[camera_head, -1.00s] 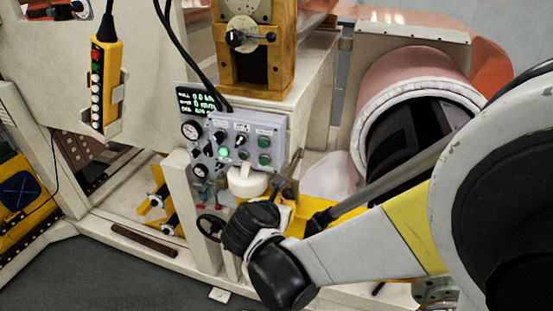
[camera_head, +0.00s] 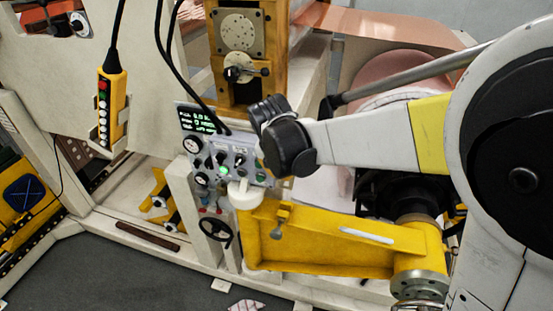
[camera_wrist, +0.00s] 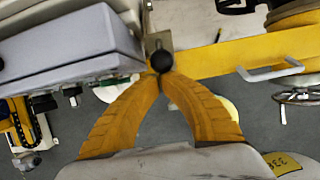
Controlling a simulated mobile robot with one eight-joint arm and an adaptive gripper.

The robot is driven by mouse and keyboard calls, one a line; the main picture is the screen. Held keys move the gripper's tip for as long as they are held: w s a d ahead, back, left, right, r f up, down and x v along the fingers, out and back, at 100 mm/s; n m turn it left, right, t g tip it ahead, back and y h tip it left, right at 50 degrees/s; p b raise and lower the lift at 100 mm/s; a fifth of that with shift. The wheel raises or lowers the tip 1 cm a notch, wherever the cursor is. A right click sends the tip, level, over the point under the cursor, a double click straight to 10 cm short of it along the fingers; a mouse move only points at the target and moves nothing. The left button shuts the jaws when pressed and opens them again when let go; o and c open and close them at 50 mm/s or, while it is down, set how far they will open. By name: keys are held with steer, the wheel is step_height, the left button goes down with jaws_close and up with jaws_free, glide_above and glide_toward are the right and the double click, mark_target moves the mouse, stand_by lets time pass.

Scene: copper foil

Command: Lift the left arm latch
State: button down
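The yellow left arm (camera_head: 330,245) stretches across the lower middle of the head view and carries a pale handle (camera_head: 367,235). A small latch with a rounded knob (camera_head: 278,232) stands near its left end. In the wrist view the yellow arm (camera_wrist: 225,55) runs to the right, and a black ball knob (camera_wrist: 161,61) sits in front of a metal plate. My gripper (camera_wrist: 161,74) has its two orange fingers closed together right at this knob. I cannot tell whether they hold it. In the head view my wrist hides the fingers.
A grey control panel (camera_head: 225,160) stands close to my wrist; its box (camera_wrist: 60,50) also fills the upper left of the wrist view. A white cylinder (camera_head: 245,196) is below the panel, and a black handwheel (camera_head: 216,230) lower left. Open floor (camera_head: 90,275) lies in front.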

steer(key=shift+w+d+r, duration=0.15)
steer(key=shift+w+r, duration=0.25)
steer(key=shift+r, duration=0.15)
